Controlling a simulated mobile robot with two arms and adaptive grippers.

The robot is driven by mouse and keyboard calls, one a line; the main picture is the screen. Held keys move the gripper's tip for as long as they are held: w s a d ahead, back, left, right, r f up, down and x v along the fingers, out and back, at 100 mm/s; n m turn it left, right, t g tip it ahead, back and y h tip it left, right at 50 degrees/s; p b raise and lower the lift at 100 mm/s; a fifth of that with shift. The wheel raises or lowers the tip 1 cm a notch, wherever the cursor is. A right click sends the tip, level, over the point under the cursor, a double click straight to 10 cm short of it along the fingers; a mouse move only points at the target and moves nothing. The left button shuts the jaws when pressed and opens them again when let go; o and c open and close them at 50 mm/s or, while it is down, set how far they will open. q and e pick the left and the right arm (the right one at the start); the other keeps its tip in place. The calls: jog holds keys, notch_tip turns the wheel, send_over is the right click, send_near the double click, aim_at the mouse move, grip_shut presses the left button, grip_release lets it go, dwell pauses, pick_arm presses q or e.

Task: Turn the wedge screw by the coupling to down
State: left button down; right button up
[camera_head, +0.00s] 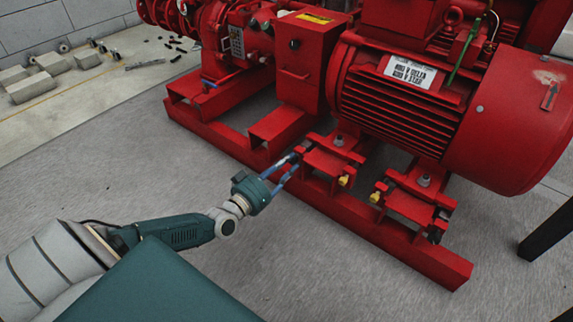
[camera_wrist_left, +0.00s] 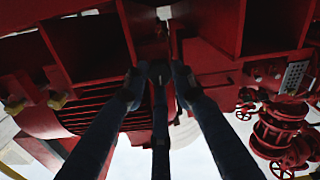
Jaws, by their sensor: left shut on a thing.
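My left gripper (camera_head: 291,164) reaches in from the left to the motor foot nearest the coupling guard. Its fingers are shut on the wedge screw by the coupling, at the front end of that foot. The screw is mostly hidden by the fingers in the head view, and its turn angle cannot be read. In the left wrist view the fingertips (camera_wrist_left: 158,78) close around a small dark screw head (camera_wrist_left: 158,70) below the red frame. My right gripper is not in view.
The red motor (camera_head: 430,100) stands on a red base frame (camera_head: 400,245), with the coupling guard box (camera_head: 300,75) to its left. Yellow-tipped screws (camera_head: 344,181) stick out further right along the feet. Grey blocks (camera_head: 38,87) lie at the far left. The floor before the frame is clear.

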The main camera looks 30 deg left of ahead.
pick_arm(q)
jog(key=shift+w+a+r, duration=0.1)
jog(key=shift+a+r, duration=0.25)
jog(key=shift+r, duration=0.05)
jog(key=c, duration=1.5)
grip_release()
jog(key=shift+o, duration=0.2)
jog(key=shift+d+f, duration=0.1)
jog(key=shift+f, duration=0.05)
jog(key=s+a, duration=0.1)
jog(key=s, duration=1.1)
